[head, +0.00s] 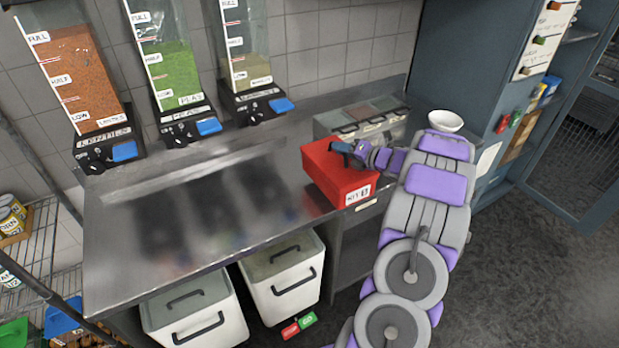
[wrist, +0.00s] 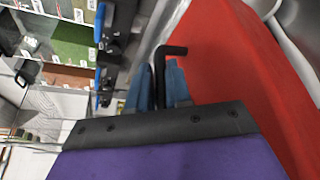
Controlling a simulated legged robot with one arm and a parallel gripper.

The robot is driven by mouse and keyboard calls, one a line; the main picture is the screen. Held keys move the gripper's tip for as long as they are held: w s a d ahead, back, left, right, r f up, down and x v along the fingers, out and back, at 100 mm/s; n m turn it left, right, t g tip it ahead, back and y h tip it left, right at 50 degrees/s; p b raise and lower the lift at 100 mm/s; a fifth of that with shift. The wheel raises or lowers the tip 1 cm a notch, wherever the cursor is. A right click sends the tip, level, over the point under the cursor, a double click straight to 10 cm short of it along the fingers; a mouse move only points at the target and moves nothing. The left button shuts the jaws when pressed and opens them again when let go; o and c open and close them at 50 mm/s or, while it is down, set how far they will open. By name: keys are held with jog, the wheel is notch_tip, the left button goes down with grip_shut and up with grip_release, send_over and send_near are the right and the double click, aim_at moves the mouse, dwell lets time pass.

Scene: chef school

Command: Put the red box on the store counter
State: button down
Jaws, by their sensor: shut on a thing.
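The red box (head: 335,185) has a white label on its front, and its text seems to start with "KIT". In the head view it is at the front right edge of the metal counter (head: 110,235). I cannot tell whether it rests on the counter or hangs just above it. My gripper (head: 347,150) is at the box's top and shut on it, seemingly by a dark handle. In the wrist view, the blue fingers (wrist: 158,88) are by a thin black bent bar, with the red box (wrist: 235,70) filling the right side. The fingers partly hide the contact.
A grey lidded container (head: 390,130) stands behind the box, and a white bowl (head: 445,120) is to the right. Food dispensers (head: 172,75) hang on the tiled wall. White bins (head: 285,280) stand under the counter. The counter's left and middle are clear.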

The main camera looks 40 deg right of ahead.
jog(key=shift+w+a, duration=0.25)
jog(key=shift+w, duration=0.05)
jog(key=w+a+f+b, duration=0.4)
jog(key=w+a, duration=0.5)
jog(key=a, duration=0.3)
jog(key=shift+a+f, duration=0.15)
jog(key=shift+f, duration=0.2)
jog(key=shift+w, duration=0.1)
jog(key=c, duration=1.1)
grip_release()
jog(key=shift+a, duration=0.1)
jog(key=shift+o, duration=0.2)
